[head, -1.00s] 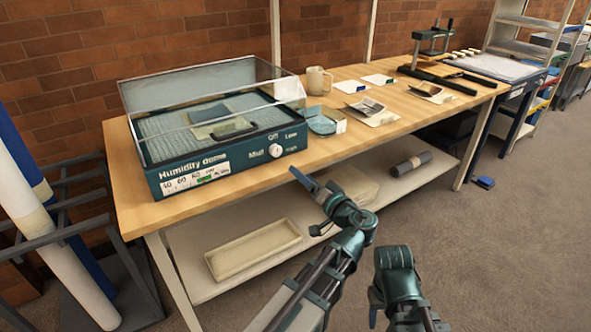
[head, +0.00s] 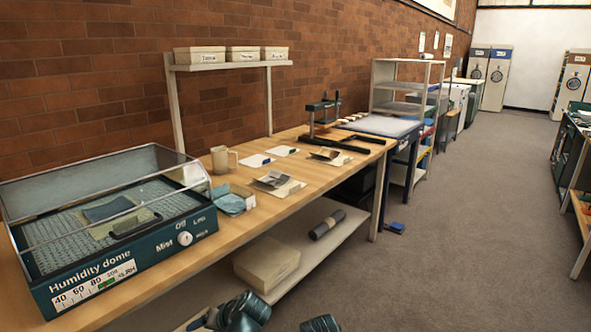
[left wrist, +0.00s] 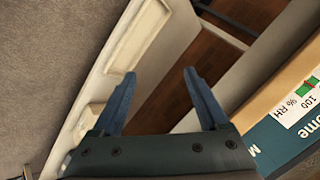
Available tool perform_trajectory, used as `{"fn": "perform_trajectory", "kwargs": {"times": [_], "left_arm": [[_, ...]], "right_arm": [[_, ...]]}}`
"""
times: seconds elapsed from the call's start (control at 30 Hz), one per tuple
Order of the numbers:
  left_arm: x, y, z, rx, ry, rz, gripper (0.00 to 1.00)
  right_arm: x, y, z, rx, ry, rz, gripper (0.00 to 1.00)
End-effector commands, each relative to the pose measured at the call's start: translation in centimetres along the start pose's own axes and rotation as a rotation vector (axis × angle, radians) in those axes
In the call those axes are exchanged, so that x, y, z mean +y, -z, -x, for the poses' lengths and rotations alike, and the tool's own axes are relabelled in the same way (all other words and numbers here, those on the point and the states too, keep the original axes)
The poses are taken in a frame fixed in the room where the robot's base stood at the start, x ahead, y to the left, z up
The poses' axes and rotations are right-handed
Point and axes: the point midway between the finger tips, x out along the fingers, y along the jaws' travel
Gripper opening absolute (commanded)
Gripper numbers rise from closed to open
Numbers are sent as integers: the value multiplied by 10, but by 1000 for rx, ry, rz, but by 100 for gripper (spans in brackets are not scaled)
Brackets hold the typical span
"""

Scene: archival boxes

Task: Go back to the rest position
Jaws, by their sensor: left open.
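My left gripper (left wrist: 160,76) is open and empty in the left wrist view. Its two blue-grey fingers stand apart, beside the workbench and clear of everything. The teal humidity dome (left wrist: 285,150) is at the lower right of that view. In the head view, parts of my arms show only at the bottom edge, low in front of the bench. My right gripper is out of view.
The wooden bench (head: 235,231) runs along the brick wall. A pale box (head: 266,266) is on the lower shelf. The floor (head: 450,270) at right is clear.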

Motion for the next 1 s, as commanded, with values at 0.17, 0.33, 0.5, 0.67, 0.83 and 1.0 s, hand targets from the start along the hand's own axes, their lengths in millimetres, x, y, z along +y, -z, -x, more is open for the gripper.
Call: {"fn": "perform_trajectory", "kwargs": {"times": [0.17, 0.33, 0.5, 0.67, 0.83, 1.0], "left_arm": [[32, -48, -6, -184, -275, -50, 77], [58, -72, 5, -270, -489, -88, 77], [77, -88, 23, -316, -687, -116, 77], [66, -77, 61, -315, -685, -163, 77], [56, -69, 98, -313, -679, -211, 77], [39, -58, 151, -311, -672, -278, 77]], "right_arm": [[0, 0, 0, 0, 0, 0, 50], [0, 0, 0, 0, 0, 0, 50], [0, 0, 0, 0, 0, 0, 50], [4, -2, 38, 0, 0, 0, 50], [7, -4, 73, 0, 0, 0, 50], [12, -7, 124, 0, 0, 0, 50]]}}
